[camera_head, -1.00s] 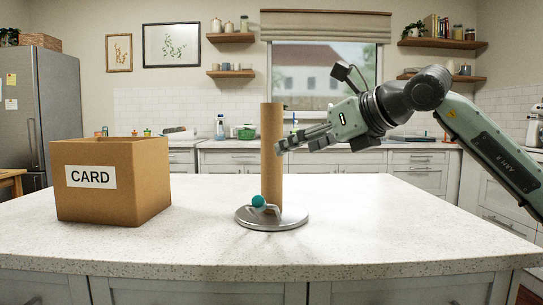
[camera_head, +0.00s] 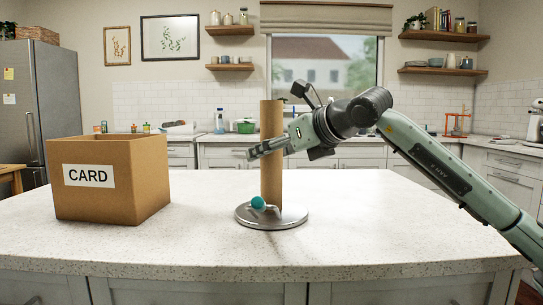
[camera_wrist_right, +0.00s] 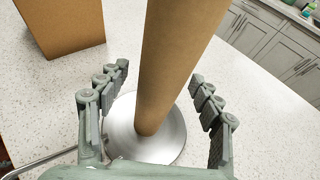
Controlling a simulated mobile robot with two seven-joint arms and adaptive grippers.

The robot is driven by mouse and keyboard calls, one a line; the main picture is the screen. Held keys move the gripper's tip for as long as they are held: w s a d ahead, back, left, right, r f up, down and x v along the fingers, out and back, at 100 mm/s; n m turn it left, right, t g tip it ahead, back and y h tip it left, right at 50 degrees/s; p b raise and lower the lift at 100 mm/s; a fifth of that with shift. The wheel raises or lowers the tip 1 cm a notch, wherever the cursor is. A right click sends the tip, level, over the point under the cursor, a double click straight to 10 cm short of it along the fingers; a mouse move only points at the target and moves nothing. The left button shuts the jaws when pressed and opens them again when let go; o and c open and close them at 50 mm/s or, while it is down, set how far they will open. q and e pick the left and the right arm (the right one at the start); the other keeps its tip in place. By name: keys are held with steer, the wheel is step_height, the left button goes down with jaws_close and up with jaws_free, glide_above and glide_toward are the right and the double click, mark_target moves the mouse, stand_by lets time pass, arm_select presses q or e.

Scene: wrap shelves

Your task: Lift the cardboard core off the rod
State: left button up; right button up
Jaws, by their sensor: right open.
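The cardboard core (camera_head: 271,125) is a tall brown tube standing upright on a round metal base (camera_head: 290,219) with a teal ball-ended lever (camera_head: 257,202). The rod inside the core is hidden. My right gripper (camera_head: 252,154) reaches in from the right at about mid-height of the core. In the right wrist view the core (camera_wrist_right: 170,70) rises between the fingers of my right gripper (camera_wrist_right: 160,83), with gaps on both sides. The gripper is open and does not hold the core. My left gripper is not in view.
A cardboard box labelled CARD (camera_head: 135,185) stands on the left of the counter (camera_head: 370,225). It also shows in the right wrist view (camera_wrist_right: 65,25). The counter to the right of the base is clear.

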steer(key=c, duration=0.9)
